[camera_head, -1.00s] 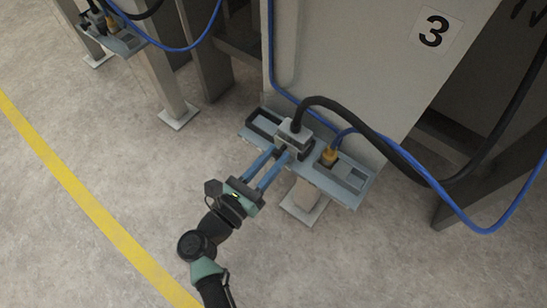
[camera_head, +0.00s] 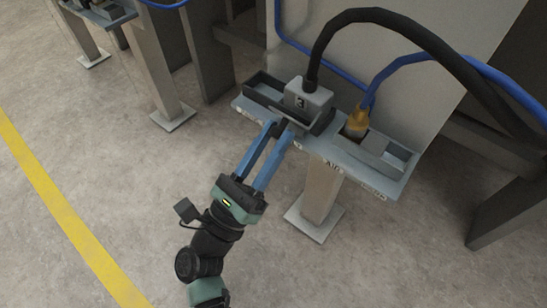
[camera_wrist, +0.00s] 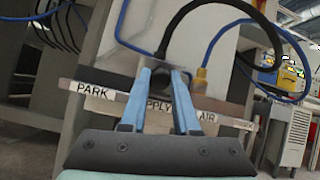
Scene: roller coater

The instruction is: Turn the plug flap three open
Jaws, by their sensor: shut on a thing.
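The grey plug block (camera_head: 308,97), marked with a small 3, stands in the middle of the blue-grey bracket shelf (camera_head: 262,117) with a thick black cable rising from its top. My gripper (camera_head: 282,129) reaches up from the front with its two blue fingers at the dark socket edge just below the plug. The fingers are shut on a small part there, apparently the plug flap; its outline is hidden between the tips. In the wrist view my gripper (camera_wrist: 168,78) points at the middle bay, where the fingers partly cover the supply label (camera_wrist: 158,104).
A yellow connector (camera_head: 356,122) with a blue hose stands right of the plug, close to it. The black cable loops overhead to the right. The shelf's support post (camera_head: 320,195) stands below. Floor is clear in front, with a yellow line (camera_head: 62,205) at left.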

